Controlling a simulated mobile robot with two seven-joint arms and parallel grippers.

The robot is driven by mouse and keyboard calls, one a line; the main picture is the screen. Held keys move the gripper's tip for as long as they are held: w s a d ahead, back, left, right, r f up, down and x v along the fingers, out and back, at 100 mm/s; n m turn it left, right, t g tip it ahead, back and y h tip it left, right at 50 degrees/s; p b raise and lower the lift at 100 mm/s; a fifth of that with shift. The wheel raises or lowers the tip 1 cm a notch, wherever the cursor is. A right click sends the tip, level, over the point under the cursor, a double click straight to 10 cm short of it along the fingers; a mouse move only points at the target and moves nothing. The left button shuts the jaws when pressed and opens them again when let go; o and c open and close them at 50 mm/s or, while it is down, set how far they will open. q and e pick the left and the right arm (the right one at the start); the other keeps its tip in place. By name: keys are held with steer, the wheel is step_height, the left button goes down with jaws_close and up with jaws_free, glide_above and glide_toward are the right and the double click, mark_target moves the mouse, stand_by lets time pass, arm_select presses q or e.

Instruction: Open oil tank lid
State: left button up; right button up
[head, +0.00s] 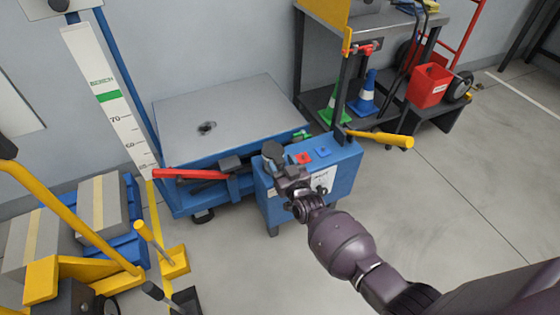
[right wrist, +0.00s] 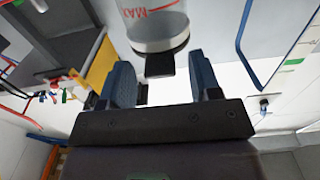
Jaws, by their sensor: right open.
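The oil tank shows in the right wrist view as a pale, see-through cylinder (right wrist: 152,18) with a red MAX mark. My right gripper (right wrist: 163,83) is open, with one blue-grey finger on each side of the tab; I see no contact. In the head view, my right gripper (head: 279,167) is over the blue power unit (head: 340,176), beside a dark grey round top (head: 273,150). The gripper and arm hide part of the unit. My left gripper is out of view.
A red lever (head: 188,174) and a yellow handle (head: 380,138) stick out on either side. The floor at right is clear.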

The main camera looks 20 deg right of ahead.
steer(key=shift+s, duration=0.1)
jaws_close()
steer(key=shift+r, duration=0.15)
